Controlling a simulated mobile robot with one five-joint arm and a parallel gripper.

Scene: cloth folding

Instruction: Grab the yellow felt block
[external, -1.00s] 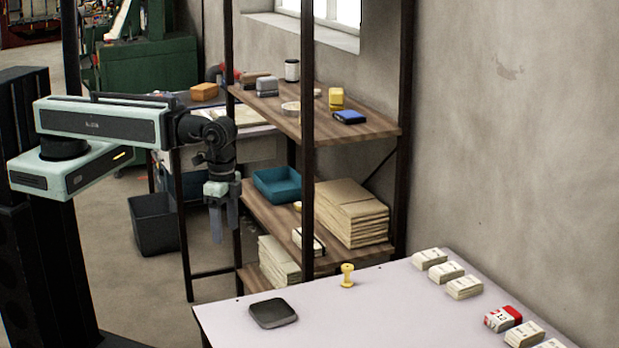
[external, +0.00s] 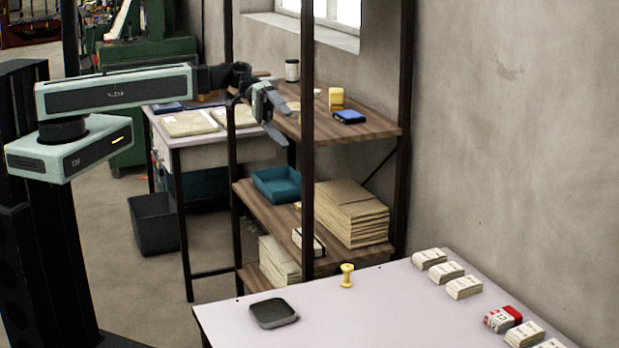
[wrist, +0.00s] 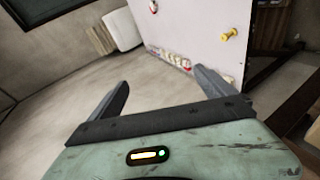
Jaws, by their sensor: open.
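A small upright yellow piece (external: 336,99) stands on the upper shelf, beside a blue item. I cannot tell from here whether it is felt. A yellow spool-shaped piece (external: 347,275) stands on the pale table; it seems to show in the wrist view too (wrist: 229,34). My gripper (external: 283,128) is in front of the upper shelf's left end, left of the yellow piece on the shelf and clear of it. In the wrist view my gripper (wrist: 161,76) has its fingers spread wide with nothing between them.
The shelf unit's dark upright (external: 307,180) stands between my gripper and the yellow shelf piece. A blue box (external: 349,117), a white jar (external: 292,70) and a teal tray (external: 277,184) are on the shelves. The pale table (external: 400,310) holds a dark pad (external: 273,313) and several small packs.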

